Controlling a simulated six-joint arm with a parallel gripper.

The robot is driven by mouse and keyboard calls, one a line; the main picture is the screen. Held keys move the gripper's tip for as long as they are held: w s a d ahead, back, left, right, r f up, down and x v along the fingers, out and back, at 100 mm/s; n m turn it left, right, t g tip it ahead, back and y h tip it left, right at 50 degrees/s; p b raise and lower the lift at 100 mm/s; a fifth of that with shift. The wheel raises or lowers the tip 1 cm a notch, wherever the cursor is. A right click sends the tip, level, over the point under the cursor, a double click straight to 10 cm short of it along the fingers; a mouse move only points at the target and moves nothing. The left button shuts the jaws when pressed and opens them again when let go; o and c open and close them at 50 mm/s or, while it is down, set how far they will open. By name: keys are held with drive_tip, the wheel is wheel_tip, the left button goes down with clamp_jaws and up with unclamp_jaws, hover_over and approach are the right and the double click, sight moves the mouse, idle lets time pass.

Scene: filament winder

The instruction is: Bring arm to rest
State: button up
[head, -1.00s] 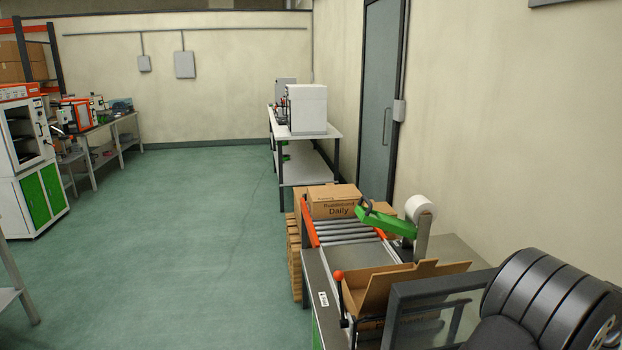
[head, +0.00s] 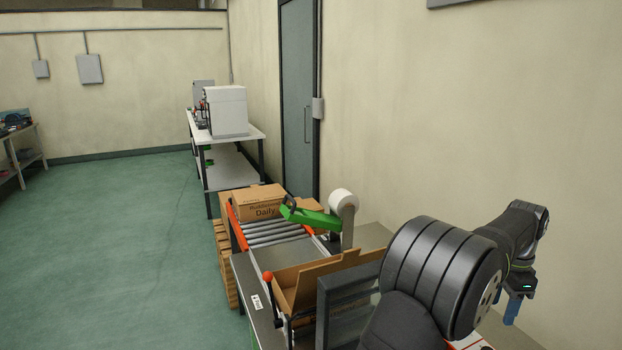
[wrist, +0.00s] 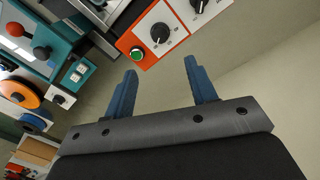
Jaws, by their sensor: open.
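My gripper (wrist: 160,88) shows in the wrist view with its two blue fingers spread apart and nothing between them. In the head view my gripper (head: 513,308) is at the right, below my dark wrist, with one blue finger clear. An orange-framed control panel (wrist: 150,45) with a green button and black knobs lies beyond the fingertips in the wrist view. A teal machine (wrist: 70,75) with a red knob and an orange wheel stands at the left of that view.
A packing bench with an open cardboard box (head: 285,290), a green tape arm (head: 312,217) and a roller conveyor (head: 280,233) stands left of my arm. A white machine (head: 227,110) sits on a table behind. The green floor (head: 110,240) at left is clear.

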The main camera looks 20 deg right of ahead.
sight(488, 349)
drive_tip(key=f, duration=1.4)
drive_tip(key=shift+s+a, duration=0.2)
drive_tip(key=shift+s, duration=0.05)
drive_tip(key=shift+r+n, duration=0.35)
drive_tip(key=shift+n, duration=0.55)
drive_tip(key=n, duration=1.1)
drive_tip(key=shift+n, duration=0.4)
drive_tip(key=n, duration=0.4)
drive_tip(key=shift+s+h, duration=0.1)
drive_tip(key=shift+h, duration=0.2)
